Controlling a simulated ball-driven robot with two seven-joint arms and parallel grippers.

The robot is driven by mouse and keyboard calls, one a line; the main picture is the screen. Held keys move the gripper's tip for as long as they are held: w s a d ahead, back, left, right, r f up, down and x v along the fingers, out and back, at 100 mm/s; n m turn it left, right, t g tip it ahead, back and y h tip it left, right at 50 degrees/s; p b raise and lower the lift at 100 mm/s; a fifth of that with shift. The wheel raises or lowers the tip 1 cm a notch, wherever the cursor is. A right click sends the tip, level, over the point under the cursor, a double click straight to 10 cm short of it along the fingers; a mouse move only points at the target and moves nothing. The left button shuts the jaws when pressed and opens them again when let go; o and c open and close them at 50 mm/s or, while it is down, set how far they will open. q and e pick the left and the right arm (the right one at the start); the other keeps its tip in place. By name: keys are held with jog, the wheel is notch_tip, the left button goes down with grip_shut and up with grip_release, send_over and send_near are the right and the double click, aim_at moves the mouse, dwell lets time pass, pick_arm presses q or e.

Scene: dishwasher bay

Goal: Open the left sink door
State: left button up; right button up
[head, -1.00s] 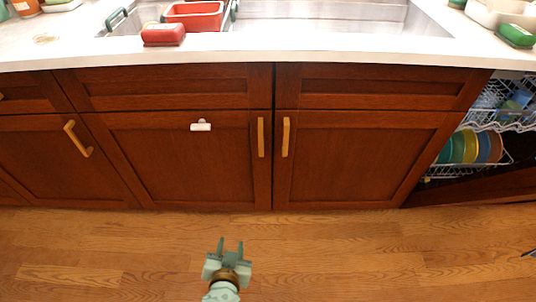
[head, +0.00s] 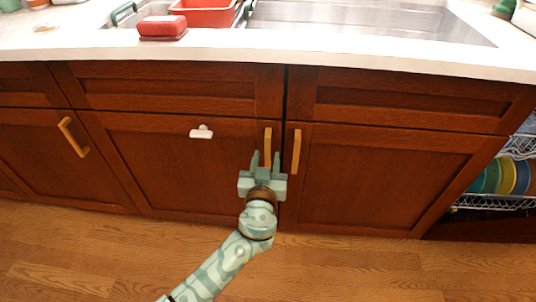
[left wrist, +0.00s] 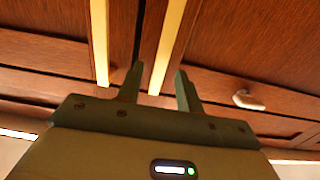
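The left sink door (head: 160,165) is a shut dark red-brown panel under the sink. Its upright yellow wooden handle (head: 267,140) is near its right edge. My left gripper (head: 265,156) is open and empty at the lower part of this handle, one finger on each side of it in the picture. In the left wrist view, the handle (left wrist: 172,35) runs between the two spread fingers of the gripper (left wrist: 160,69). I cannot tell whether they touch it. My right gripper is not in view.
The right sink door (head: 375,180) is shut, its handle (head: 296,151) close beside the left one. A white fitting (head: 201,132) sits on the left door. A dish rack with plates (head: 505,177) is at right. The wooden floor (head: 350,275) in front is clear.

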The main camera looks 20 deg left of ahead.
pick_arm(q)
jog(key=shift+x, duration=1.15)
grip_shut()
